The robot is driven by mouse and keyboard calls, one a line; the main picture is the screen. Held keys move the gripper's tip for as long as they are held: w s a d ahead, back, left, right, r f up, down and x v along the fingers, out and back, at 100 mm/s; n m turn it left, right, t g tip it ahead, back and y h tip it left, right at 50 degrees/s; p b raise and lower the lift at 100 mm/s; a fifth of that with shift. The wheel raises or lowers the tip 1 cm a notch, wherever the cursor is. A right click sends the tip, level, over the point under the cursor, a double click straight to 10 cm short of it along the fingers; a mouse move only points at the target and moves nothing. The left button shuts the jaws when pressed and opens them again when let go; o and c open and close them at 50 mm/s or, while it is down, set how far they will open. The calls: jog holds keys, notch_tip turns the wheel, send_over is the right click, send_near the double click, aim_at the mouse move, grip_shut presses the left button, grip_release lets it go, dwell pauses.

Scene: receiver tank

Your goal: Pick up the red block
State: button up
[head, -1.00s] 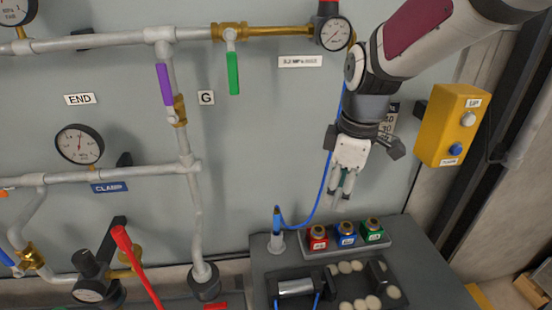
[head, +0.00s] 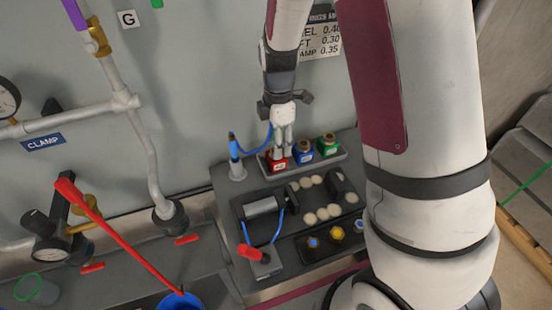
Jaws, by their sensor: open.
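The red block (head: 276,165) sits at the left end of a grey rack (head: 312,169), with a gold top. The blue block (head: 302,154) and the green block (head: 327,147) stand in the same rack to its right. My gripper (head: 283,151) is open and points down right at the red block. Its fingers overlap the block's top and right side in the picture. I cannot tell whether they touch it. The fingers partly hide the block.
A blue pen-like tool (head: 234,150) on a cable stands just left of the rack. The wall with pipes is close behind.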

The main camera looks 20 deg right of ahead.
aim_at(274, 166)
jog(key=shift+s+a+f, duration=0.1)
jog(key=shift+a+f, duration=0.05)
jog(key=shift+f, duration=1.35)
jog(key=shift+a+f, duration=0.1)
jog(key=shift+f, duration=1.35)
jog(key=shift+c, duration=0.3)
jog(key=c, duration=1)
